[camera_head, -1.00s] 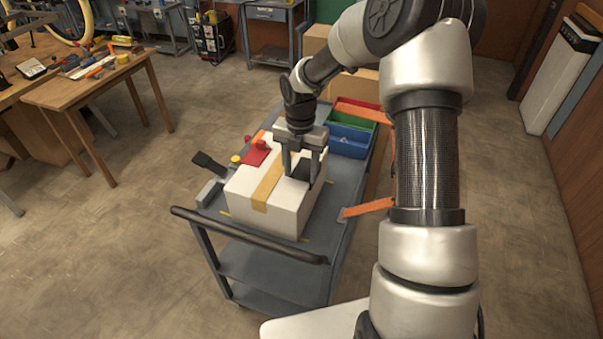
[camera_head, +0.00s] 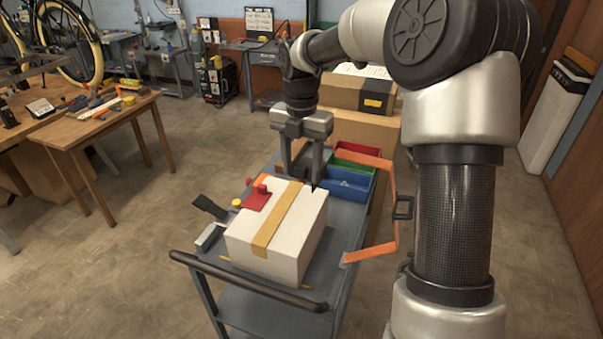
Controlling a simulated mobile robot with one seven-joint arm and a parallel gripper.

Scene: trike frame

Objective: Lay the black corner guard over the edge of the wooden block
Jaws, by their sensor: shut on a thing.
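My gripper (camera_head: 302,172) is above the far right edge of a white box with a tan tape strip (camera_head: 285,250), on the cart. Its jaws are shut on a small dark piece, apparently the black corner guard (camera_head: 314,187), of which only a dark tip shows by the right finger. The fingers and box edge hide most of it, and I cannot tell whether it touches the box. I see no clearly wooden block; the white box is the only block-shaped thing by my gripper.
The grey cart (camera_head: 345,235) also carries a blue bin (camera_head: 350,187), with green and red bins behind it. An orange bracket (camera_head: 392,205) stands at its right side. Cardboard boxes (camera_head: 360,125) stand behind.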

